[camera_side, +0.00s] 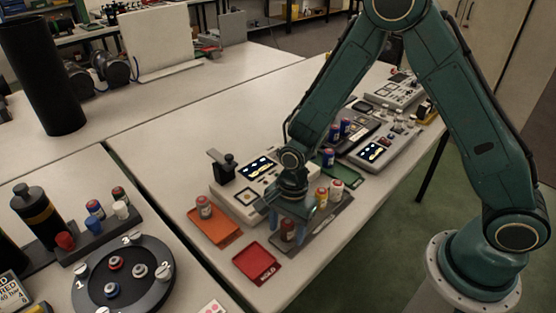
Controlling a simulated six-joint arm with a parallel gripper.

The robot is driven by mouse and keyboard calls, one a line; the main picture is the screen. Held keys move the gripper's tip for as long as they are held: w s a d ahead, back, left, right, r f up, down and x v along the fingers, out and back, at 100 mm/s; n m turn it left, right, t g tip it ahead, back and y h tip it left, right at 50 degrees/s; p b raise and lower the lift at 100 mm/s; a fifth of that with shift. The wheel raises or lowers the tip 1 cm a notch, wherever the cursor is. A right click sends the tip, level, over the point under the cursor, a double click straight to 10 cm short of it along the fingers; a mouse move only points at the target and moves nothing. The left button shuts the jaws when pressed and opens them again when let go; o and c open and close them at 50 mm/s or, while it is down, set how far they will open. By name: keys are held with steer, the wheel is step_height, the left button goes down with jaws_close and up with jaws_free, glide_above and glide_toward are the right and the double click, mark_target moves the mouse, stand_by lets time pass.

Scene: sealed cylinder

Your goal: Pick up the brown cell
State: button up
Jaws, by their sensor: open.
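A dark brown cell (287,231) with a pale band stands upright at the near left end of a grey holder (318,235). My gripper (288,222) points down directly over it, with its open fingers at about the height of the cell's top, seemingly on either side. The gripper partly hides the cell's top, and I cannot tell whether the fingers touch it.
An orange tray (222,236) holds a reddish cell (204,207). A red tray (263,267) lies in front. A light-coloured instrument (240,205) stands close behind my gripper. A black round carousel (125,285) is at the lower left.

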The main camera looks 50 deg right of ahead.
mark_target(287, 222)
stand_by(0.4)
steer(key=c, duration=1.1)
steer(key=shift+r, duration=0.2)
step_height(287, 222, up, 20)
steer(key=shift+f, duration=0.2)
stand_by(0.4)
